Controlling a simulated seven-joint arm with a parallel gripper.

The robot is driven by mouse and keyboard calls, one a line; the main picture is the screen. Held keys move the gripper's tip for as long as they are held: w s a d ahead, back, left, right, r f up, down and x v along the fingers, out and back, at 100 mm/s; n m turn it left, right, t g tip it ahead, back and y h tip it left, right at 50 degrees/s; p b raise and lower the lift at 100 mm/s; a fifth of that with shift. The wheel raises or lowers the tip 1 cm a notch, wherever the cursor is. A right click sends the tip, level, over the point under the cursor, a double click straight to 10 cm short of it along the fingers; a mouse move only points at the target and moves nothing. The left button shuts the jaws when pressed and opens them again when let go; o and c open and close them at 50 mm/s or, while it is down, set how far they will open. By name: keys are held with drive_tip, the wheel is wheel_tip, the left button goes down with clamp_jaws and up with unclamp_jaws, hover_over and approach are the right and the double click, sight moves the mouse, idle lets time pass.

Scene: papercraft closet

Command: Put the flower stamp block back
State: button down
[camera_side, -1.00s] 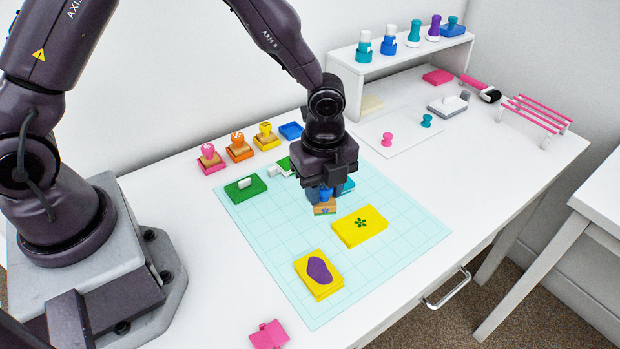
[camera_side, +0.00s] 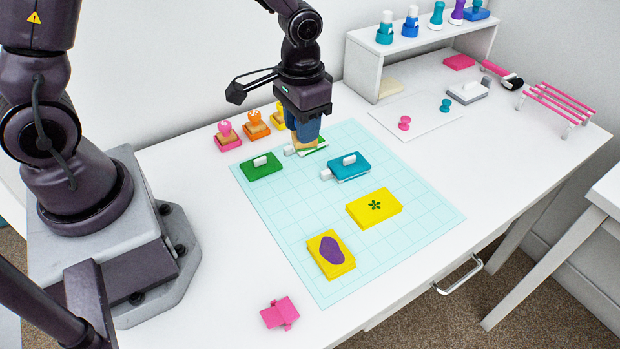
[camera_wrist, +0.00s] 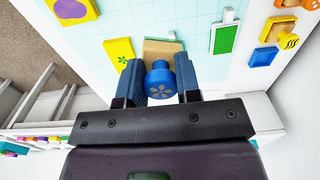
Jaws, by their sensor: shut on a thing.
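My gripper (camera_side: 305,138) is shut on the flower stamp block and holds it above the back edge of the mat, near the row of stamps. In the wrist view, the stamp's round blue knob with a pale flower (camera_wrist: 160,83) sits between the two blue fingers (camera_wrist: 160,70), with its wooden block (camera_wrist: 162,50) beyond them. In the side view, only part of the wooden block (camera_side: 304,149) shows below the fingers. A small blue tray (camera_wrist: 262,57) lies to the right in the wrist view; my gripper hides it in the side view.
Pink (camera_side: 227,137), orange (camera_side: 255,127) and yellow stamps stand in a row beside my gripper. Green (camera_side: 262,166) and teal (camera_side: 349,166) ink pads lie on the mat (camera_side: 330,270). A yellow block with a green flower print (camera_side: 374,208) lies farther forward. A white shelf (camera_side: 362,68) stands behind right.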

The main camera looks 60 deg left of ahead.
sight(294, 139)
drive_tip(key=f, duration=0.1)
drive_tip(key=s+f+n, duration=0.1)
drive_tip(key=f, duration=0.1)
drive_tip(key=f+n, duration=0.1)
drive_tip(key=shift+s+d+f, duration=0.15)
drive_tip(key=shift+s+f, duration=0.25)
drive_tip(key=shift+n, duration=0.8)
drive_tip(key=shift+w+f, duration=0.2)
drive_tip(key=shift+f, duration=1.9)
drive_tip(key=shift+w+f, duration=0.15)
drive_tip(key=shift+f, duration=1.9)
drive_tip(key=shift+f, duration=0.15)
drive_tip(key=c, duration=0.8)
unclamp_jaws()
